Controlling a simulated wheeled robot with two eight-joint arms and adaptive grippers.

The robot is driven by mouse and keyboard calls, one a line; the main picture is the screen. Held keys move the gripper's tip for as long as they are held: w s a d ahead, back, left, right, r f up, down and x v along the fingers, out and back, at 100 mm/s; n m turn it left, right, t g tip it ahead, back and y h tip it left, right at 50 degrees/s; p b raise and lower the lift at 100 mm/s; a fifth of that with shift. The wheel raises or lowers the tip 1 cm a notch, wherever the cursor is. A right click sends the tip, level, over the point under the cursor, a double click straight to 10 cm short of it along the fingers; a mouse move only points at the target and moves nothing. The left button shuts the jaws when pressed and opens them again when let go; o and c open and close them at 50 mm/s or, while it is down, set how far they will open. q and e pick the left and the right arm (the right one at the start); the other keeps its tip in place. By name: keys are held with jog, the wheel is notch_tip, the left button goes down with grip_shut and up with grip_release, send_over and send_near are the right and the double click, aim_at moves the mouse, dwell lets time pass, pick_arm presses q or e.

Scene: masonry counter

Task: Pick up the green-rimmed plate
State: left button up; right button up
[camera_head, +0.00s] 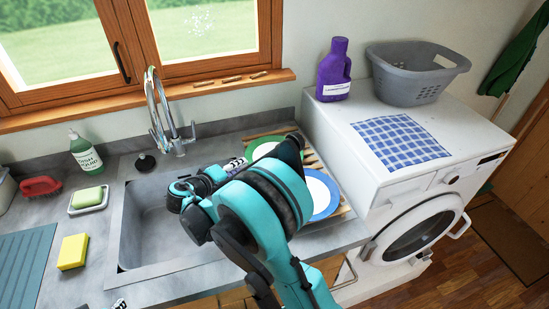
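The green-rimmed plate (262,149) is in the wooden dish rack right of the sink. Only part of its green rim and white face shows; my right arm hides the rest. A blue-rimmed plate (323,194) is in the same rack, nearer the front and partly behind my arm.
The sink basin (146,226) is under the tap (158,115). A soap bottle (85,154), red brush (41,186), soap dish (88,207) and yellow sponge (72,251) stand left of it. The washing machine (342,137), bearing a purple bottle (334,70) and grey basket (412,75), bounds the rack's right.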

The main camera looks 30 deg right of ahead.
jog(key=b+x, duration=0.1)
jog(key=x, duration=0.3)
jog(key=shift+d+r, duration=0.1)
jog(key=shift+d, duration=0.05)
jog(key=shift+r, duration=0.1)
grip_shut()
